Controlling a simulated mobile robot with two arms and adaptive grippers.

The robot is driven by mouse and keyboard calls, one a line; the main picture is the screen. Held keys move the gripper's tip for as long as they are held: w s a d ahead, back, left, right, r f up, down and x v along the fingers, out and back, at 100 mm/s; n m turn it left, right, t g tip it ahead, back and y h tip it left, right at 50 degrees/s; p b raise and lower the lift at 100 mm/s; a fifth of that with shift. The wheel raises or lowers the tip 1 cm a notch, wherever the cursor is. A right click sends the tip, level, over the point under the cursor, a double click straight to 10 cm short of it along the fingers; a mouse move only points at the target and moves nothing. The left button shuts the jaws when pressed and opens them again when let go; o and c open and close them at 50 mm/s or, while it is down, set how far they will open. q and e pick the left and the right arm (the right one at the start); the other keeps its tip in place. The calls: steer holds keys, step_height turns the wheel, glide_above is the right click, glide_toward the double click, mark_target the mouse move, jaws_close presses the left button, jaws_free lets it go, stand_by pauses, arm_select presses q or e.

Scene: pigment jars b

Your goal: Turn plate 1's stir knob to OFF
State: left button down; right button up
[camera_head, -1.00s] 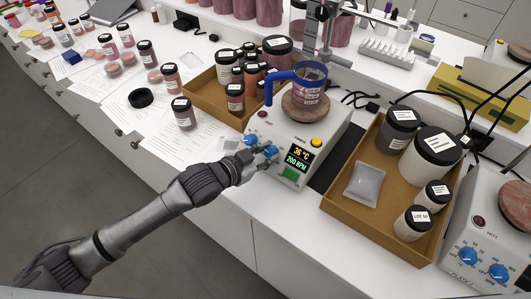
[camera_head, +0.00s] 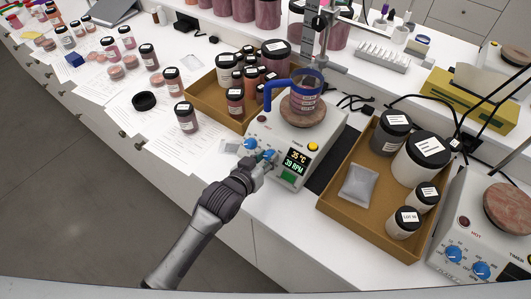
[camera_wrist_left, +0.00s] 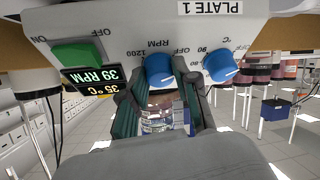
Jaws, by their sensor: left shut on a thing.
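Plate 1 (camera_head: 318,135) is a white hotplate with its name on the front, seen upside down in the left wrist view (camera_wrist_left: 265,25). Its blue stir knob (camera_wrist_left: 159,69), marked RPM, sits between the two fingers of my left gripper (camera_wrist_left: 158,88), which is shut on it. The blue temperature knob (camera_wrist_left: 219,65) is beside it, free of the fingers. In the head view my left gripper (camera_head: 264,163) reaches the front panel and partly covers the stir knob. The display (camera_head: 296,161) reads 35 °C and 39 RPM. My right gripper is not in view.
A blue-handled beaker (camera_head: 305,98) stands on plate 1's round top. A cardboard tray (camera_head: 335,203) with white jars is to the right, another tray (camera_head: 205,107) with pigment jars behind left. A second hotplate (camera_head: 450,240) stands at far right. A green switch (camera_wrist_left: 76,54) is near the fingers.

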arm_select(q)
steer(key=shift+n+y+p, duration=0.4)
steer(key=shift+n+p, duration=0.1)
steer(key=shift+n, duration=0.4)
steer(key=c, duration=0.8)
jaws_free()
steer(key=shift+c, duration=0.2)
steer(key=shift+s, duration=0.1)
steer(key=v, duration=1.2)
steer(key=shift+f, duration=0.15)
